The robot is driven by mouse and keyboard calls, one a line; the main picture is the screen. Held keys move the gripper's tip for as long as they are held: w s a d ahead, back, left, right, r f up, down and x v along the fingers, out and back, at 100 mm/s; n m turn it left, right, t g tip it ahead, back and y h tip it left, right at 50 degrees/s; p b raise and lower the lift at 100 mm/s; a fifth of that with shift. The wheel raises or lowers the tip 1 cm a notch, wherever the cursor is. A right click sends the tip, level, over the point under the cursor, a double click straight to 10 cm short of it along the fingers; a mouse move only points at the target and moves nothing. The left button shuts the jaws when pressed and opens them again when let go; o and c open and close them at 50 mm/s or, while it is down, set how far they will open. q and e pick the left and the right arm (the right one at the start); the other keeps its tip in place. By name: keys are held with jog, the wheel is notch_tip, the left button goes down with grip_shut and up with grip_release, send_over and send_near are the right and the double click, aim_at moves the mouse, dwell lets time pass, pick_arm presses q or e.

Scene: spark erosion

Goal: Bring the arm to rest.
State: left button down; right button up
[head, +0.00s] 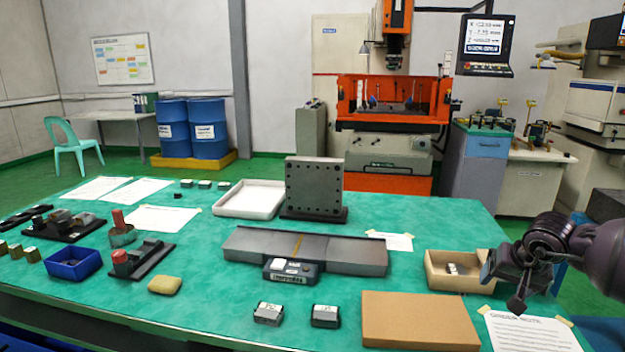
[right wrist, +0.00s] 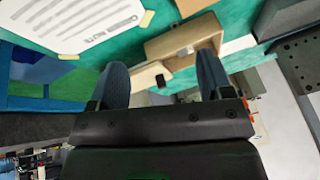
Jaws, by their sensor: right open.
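My right arm (head: 585,245) comes in from the right edge of the head view. Its gripper (head: 510,285) hangs over the right end of the green table, beside the cardboard tray and above the order note. In the right wrist view the two fingers of the gripper (right wrist: 162,85) stand wide apart with nothing between them. The open tray (right wrist: 185,42) lies beyond the fingertips there, with a small block in it. My left gripper is not in view.
The green table (head: 215,295) holds a brown board (head: 420,320), the cardboard tray (head: 440,283), an order note (head: 530,332), a grey surface plate (head: 340,252), an upright drilled plate (head: 314,185) and a white tray (head: 250,198). A blue bin (head: 74,265) stands at left.

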jog(key=a+r+m+t+y, duration=0.35)
jog(key=a+m+y, duration=0.35)
jog(key=a+m, duration=0.55)
jog(key=a+r+m+t+y, duration=0.35)
jog(key=a+m+y, duration=0.5)
jog(key=m, duration=0.75)
jog(key=s+d+f+m+t+h+p, duration=0.15)
jog(key=s+f+m+h, duration=0.55)
jog(key=m, duration=0.7)
jog(key=s+d+f+m+t+h+p, duration=0.15)
jog(key=s+f+m+h, duration=0.25)
jog(key=f+m, duration=0.75)
pick_arm(q)
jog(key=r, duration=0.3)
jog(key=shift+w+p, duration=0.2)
jog(key=shift+p, duration=0.2)
pick_arm(e)
jog(key=s+d+f+m+g+h, duration=0.1)
jog(key=s+f+m, duration=0.4)
jog(key=s, duration=0.6)
jog(key=s+d+f+m+g+h, duration=0.1)
jog(key=s+f+m+g+h, duration=0.2)
jog(key=s, duration=0.9)
notch_tip(320, 180, down, 3)
jog(key=m, duration=0.3)
jog(key=shift+d+f, duration=0.15)
jog(key=shift+d, duration=0.15)
